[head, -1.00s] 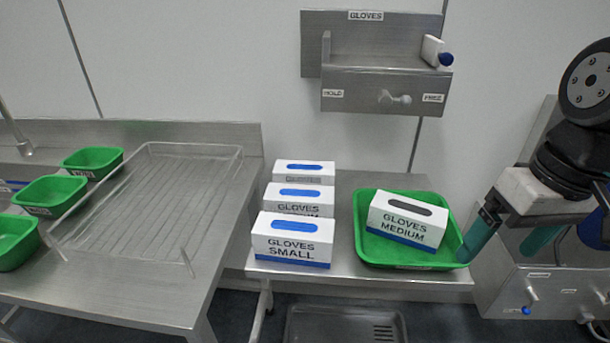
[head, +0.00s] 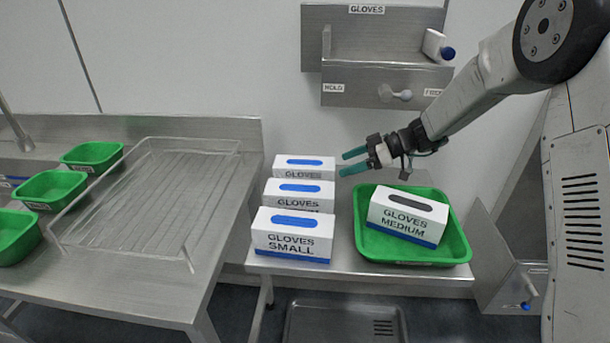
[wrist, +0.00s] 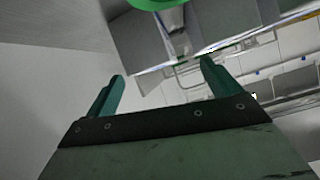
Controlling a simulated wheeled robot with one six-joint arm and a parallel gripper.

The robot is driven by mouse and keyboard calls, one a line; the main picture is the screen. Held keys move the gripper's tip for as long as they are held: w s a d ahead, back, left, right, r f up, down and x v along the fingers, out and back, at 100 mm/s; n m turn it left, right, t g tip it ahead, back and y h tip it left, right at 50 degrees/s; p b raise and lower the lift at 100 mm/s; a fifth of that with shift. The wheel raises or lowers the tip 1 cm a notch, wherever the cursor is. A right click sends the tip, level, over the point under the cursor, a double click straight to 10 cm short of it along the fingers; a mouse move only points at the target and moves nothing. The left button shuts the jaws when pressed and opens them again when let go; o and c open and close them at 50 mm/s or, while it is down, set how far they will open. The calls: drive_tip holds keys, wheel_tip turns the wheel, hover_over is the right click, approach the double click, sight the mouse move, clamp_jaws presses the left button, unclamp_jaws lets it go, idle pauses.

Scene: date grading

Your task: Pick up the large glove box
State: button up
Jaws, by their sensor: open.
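Three white glove boxes with blue slots stand in a row on the steel table. The front box (head: 291,240) reads GLOVES SMALL. The middle box (head: 298,202) and the back box (head: 304,172) show only the word GLOVES; their size words are hidden, so I cannot tell which is large. A fourth box (head: 408,216), GLOVES MEDIUM, with a dark slot, lies tilted in a green tray (head: 454,250). My gripper (head: 346,162) is open and empty, above and right of the back box, fingers pointing left. In the wrist view its teal fingers (wrist: 162,80) are apart with no box between them.
A steel wall holder (head: 375,70) labelled GLOVES carries a knob (head: 395,95) and a white bottle (head: 433,44). A clear rack (head: 150,200) sits on the left bench, beside green bins (head: 50,188). A grey basin (head: 345,322) is below the table.

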sight(316, 167)
drive_tip(key=shift+w+a+f+n+y, duration=0.25)
drive_tip(key=shift+w+a+n, duration=0.15)
drive_tip(key=shift+w+n, duration=0.05)
drive_tip(key=shift+w+a+f+n+y, duration=0.2)
drive_tip(key=shift+w+a+n+y, duration=0.05)
drive_tip(key=shift+w+a+n, duration=0.2)
drive_tip(key=shift+w+a+f, duration=0.1)
drive_tip(key=shift+a, duration=0.15)
drive_tip(key=shift+n, duration=0.3)
drive_tip(key=x, duration=0.7)
drive_tip(key=shift+a, duration=0.35)
drive_tip(key=c, duration=1.3)
